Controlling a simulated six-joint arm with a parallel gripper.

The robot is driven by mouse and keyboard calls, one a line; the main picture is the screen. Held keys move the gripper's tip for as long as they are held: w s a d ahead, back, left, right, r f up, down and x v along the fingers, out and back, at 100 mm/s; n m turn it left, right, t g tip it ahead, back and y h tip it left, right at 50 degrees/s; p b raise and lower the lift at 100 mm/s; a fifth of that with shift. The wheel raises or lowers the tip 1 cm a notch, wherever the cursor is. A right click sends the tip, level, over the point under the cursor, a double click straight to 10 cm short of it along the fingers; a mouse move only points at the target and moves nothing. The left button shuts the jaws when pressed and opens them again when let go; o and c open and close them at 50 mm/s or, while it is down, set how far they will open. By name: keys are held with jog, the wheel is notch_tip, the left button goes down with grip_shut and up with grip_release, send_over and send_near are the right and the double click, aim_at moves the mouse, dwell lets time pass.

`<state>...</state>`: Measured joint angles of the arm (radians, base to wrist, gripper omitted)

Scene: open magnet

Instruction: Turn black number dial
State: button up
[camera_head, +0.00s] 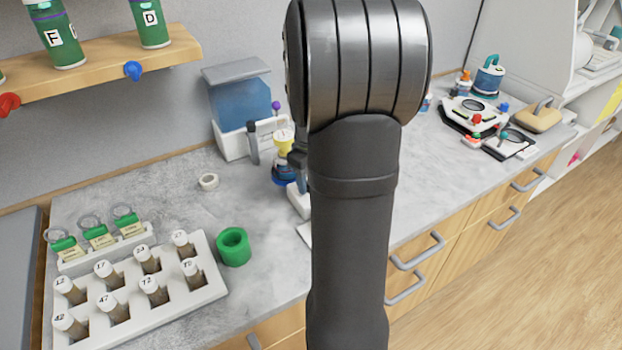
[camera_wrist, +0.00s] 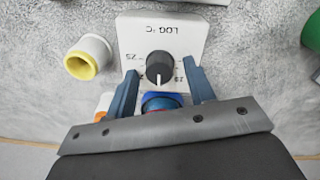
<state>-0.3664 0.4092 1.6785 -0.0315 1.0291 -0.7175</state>
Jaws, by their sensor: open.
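The black number dial (camera_wrist: 159,68) is a round knob with a white pointer line, on the face of a white box (camera_wrist: 140,28) with printed numbers. In the wrist view it is at upper middle, its pointer toward the bottom of the picture. My gripper (camera_wrist: 162,85) is open, with one blue finger on each side of the dial in the picture. I cannot tell whether the fingers touch it. In the head view my arm hides the dial and most of the box. My gripper is hidden there too, apart from perhaps a dark piece beside the arm.
A white cup-like piece with a yellow rim (camera_wrist: 88,57) lies left of the box. A blue and red object (camera_wrist: 160,102) sits just below the dial. In the head view, a white vial rack (camera_head: 215,287) and green ring (camera_head: 233,247) stand front left. Grey counter between is mostly clear.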

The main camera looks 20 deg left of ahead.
jog(key=shift+f, duration=0.25)
jog(key=c, duration=1)
jog(key=shift+o, duration=0.2)
jog(key=shift+m, duration=0.3)
jog(key=m, duration=0.4)
jog(key=shift+m, duration=2.6)
jog(key=shift+w, duration=0.1)
